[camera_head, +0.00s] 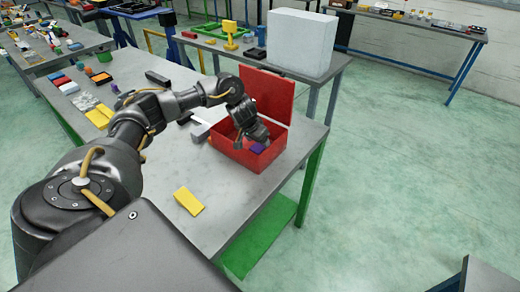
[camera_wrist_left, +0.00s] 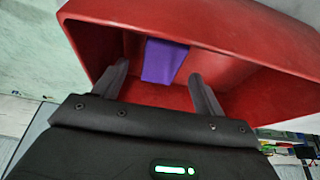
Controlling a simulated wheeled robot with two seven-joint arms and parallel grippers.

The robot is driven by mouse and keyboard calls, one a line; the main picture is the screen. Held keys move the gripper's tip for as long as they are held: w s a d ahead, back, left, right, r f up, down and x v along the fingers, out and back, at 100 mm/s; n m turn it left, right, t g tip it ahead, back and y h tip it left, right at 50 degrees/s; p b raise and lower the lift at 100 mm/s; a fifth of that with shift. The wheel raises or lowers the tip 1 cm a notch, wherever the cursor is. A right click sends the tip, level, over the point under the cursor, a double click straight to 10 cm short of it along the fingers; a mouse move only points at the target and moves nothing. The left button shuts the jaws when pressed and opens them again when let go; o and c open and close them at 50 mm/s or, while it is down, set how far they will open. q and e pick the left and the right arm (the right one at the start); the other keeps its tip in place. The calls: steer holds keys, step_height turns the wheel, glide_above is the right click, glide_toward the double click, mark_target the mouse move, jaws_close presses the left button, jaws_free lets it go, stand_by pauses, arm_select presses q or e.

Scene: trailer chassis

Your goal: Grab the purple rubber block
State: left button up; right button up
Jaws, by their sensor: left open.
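The purple rubber block (camera_wrist_left: 164,62) lies inside the red box (camera_wrist_left: 250,38), against its inner wall in the left wrist view. In the head view a small part of the purple block (camera_head: 258,147) shows in the open red box (camera_head: 236,155), beside my gripper. My left gripper (camera_wrist_left: 158,85) is open, its two fingers reaching into the box on either side of the block, apart from it as far as I can tell. In the head view the left gripper (camera_head: 256,134) points down into the box, and its fingertips are hidden. My right gripper is not in view.
The red box's lid (camera_head: 266,95) stands open at the back. A grey-white object (camera_head: 200,131) sits just left of the box. Several small items line the table's left side.

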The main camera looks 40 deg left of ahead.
mark_target(260, 146)
arm_select(q)
steer(key=x, duration=0.4)
steer(key=shift+w+a+f+p, duration=0.1)
steer(key=shift+a+f+p, duration=0.05)
steer(key=shift+f+p, duration=0.15)
steer(key=shift+r, duration=0.1)
steer(key=c, duration=1.2)
steer(key=shift+o, duration=0.2)
step_height(260, 146, up, 10)
steer(key=shift+r+b, duration=0.1)
steer(key=shift+b, duration=0.5)
